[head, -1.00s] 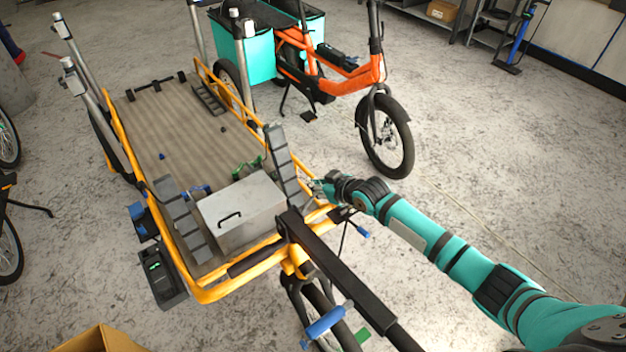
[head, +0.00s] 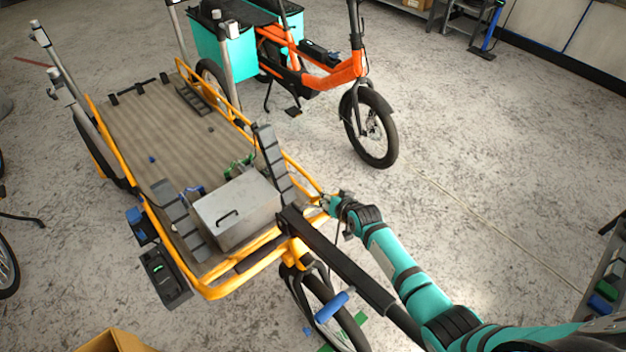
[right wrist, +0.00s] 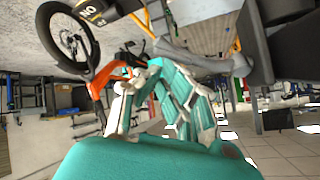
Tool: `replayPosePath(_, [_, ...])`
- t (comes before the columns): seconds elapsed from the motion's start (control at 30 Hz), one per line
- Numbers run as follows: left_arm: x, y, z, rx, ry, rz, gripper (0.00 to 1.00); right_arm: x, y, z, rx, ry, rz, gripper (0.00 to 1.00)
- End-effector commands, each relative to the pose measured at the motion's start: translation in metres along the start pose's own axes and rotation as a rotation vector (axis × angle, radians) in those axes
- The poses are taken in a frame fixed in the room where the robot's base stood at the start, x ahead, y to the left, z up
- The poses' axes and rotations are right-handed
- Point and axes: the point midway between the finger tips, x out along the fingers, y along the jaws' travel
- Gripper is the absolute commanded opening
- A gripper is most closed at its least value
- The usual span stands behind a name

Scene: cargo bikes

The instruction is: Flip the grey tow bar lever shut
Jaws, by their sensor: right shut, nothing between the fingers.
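The yellow cargo trike (head: 215,290) stands with its black tow bar (head: 340,258) running toward me at the front. My right gripper (head: 330,204) is at the trike's front right corner, beside the start of the tow bar. In the right wrist view, the teal and white fingers (right wrist: 152,72) are shut and empty. A grey bar (right wrist: 205,61), which may be the grey lever, runs just beyond the fingertips to a dark block. I cannot tell whether the fingers touch it. In the head view, the lever cannot be made out beside my wrist. My left gripper is not in view.
A metal box (head: 238,210) and black ramps (head: 272,165) sit on the trike's bed. An orange bike (head: 345,75) stands behind. A cardboard box (head: 112,342) is at the bottom left. A rack with colored bins (head: 603,292) is at the right.

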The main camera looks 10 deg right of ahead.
Motion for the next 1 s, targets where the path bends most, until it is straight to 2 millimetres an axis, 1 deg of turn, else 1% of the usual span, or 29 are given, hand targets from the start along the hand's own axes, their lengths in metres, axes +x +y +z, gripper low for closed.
replayPosePath(0.23, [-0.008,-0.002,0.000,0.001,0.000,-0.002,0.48,-0.005,0.006,0.016,-0.009,-0.003,-0.003,0.00])
replayPosePath(0.53, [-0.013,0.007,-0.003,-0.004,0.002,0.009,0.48,-0.011,0.008,0.034,-0.009,-0.003,-0.004,0.00])
replayPosePath(0.8, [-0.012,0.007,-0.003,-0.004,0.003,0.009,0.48,-0.011,0.007,0.032,-0.010,-0.001,-0.004,0.00])
replayPosePath(1.0, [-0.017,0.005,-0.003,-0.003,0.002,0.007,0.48,-0.011,-0.001,0.031,-0.010,-0.001,-0.005,0.00])
